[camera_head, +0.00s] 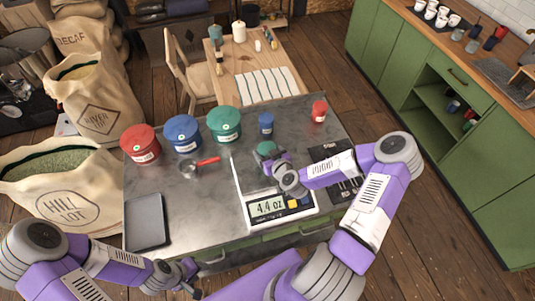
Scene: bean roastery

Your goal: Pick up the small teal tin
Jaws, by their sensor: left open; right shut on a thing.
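The small teal tin (265,148) is between the fingers of my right gripper (270,158), at the far part of the white scale (247,190). My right gripper is shut on it and hides its lower part, so I cannot tell whether the tin touches the scale. The scale's display reads 4.4 oz. My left gripper (190,270) is open and empty near the table's front edge, low in the view.
Large red (140,143), blue (183,133) and teal (224,124) tins stand along the metal table's back left. A small blue tin (265,124) and a small red tin (319,111) stand at the back. A red-handled scoop (194,167) and a dark grey tray (146,221) lie left.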

